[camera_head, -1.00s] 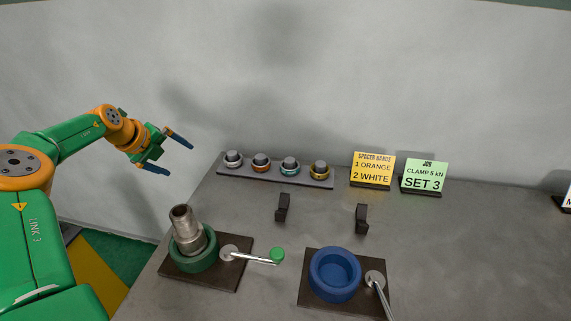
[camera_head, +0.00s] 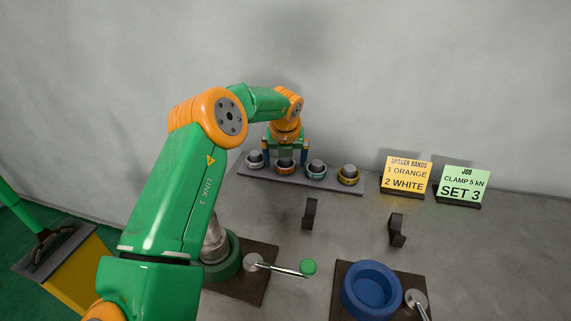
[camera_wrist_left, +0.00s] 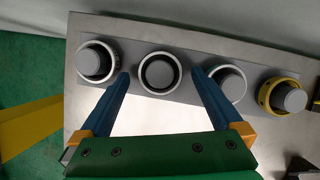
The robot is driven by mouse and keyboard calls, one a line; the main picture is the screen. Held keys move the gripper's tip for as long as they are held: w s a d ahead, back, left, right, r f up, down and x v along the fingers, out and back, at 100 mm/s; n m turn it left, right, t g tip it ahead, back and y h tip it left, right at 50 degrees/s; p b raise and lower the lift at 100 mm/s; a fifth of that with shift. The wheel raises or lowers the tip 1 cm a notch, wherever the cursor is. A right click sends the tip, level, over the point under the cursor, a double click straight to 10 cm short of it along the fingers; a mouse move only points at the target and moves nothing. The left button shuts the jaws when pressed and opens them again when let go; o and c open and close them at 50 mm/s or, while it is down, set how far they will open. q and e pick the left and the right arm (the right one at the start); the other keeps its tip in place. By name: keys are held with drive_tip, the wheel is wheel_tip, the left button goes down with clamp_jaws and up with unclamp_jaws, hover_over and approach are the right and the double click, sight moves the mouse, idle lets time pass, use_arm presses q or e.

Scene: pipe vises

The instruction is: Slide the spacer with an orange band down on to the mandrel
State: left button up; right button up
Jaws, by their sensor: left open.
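The spacer with an orange band (camera_head: 285,169) is second from the left on a grey rack (camera_head: 300,183). My left gripper (camera_head: 286,158) is open above it, one blue finger on each side. In the left wrist view the fingertips (camera_wrist_left: 161,74) flank this spacer (camera_wrist_left: 160,72), its band colour unclear there. I cannot tell whether they touch it. The grey stepped metal piece, apparently the mandrel (camera_head: 214,246), stands upright in the green round vise (camera_head: 232,264). My left arm hides much of both. My right gripper is not in view.
Rack neighbours are a white-banded (camera_head: 255,160), a teal-banded (camera_head: 316,169) and a yellow-banded spacer (camera_head: 348,175). A blue vise (camera_head: 371,289), two dark uprights (camera_head: 310,213) (camera_head: 397,230) and a green-knobbed lever (camera_head: 308,267) stand nearer. Yellow (camera_head: 407,174) and green (camera_head: 463,184) signs are right.

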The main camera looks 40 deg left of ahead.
use_arm(q)
drive_tip(key=c, duration=1.4)
drive_tip(key=shift+r, duration=0.15)
